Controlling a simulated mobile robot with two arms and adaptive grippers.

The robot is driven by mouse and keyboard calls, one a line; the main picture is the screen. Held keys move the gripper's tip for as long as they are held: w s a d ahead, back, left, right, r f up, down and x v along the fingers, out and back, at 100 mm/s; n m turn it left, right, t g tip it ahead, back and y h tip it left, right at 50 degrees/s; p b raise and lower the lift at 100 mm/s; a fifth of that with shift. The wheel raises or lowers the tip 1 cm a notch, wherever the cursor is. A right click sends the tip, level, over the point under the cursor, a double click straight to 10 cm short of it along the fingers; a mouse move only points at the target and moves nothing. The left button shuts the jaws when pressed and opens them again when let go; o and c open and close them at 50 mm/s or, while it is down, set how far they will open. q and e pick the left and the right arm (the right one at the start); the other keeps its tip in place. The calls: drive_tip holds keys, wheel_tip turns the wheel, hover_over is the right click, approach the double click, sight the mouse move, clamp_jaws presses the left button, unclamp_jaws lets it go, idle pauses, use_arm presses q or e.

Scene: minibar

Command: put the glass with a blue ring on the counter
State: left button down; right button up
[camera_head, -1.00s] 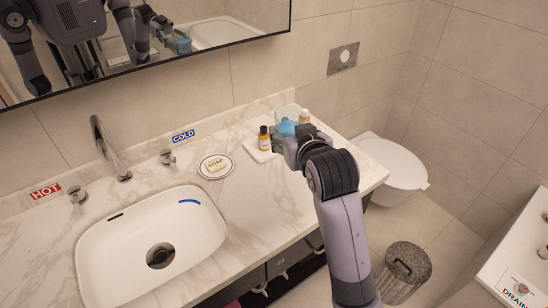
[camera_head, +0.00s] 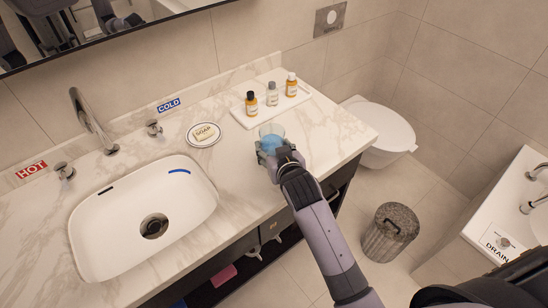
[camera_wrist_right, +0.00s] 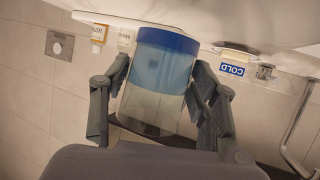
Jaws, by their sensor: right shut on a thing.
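The glass with a blue ring (camera_head: 272,134) is a clear tumbler with a blue band. It is over the marble counter (camera_head: 235,185), in front of the white tray. My right gripper (camera_head: 275,156) is shut on it from the front. In the right wrist view the glass (camera_wrist_right: 160,75) sits between the two fingers of my right gripper (camera_wrist_right: 155,100), its blue band toward the top of the picture. I cannot tell whether its base touches the counter. My left gripper is not in view.
The white tray (camera_head: 242,118) holds three small bottles (camera_head: 272,94). A soap dish (camera_head: 204,134) and the sink (camera_head: 120,225) lie to the left. The counter between sink and glass is clear. A toilet (camera_head: 382,130) and a bin (camera_head: 390,233) stand to the right.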

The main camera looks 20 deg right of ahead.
drive_tip(key=shift+f, duration=2.1)
drive_tip(key=shift+f, duration=0.2)
drive_tip(key=o, duration=1.3)
drive_tip(key=shift+r, duration=0.15)
drive_tip(key=b+v, duration=0.1)
drive_tip(key=v, duration=1.1)
drive_tip(key=shift+s, duration=0.1)
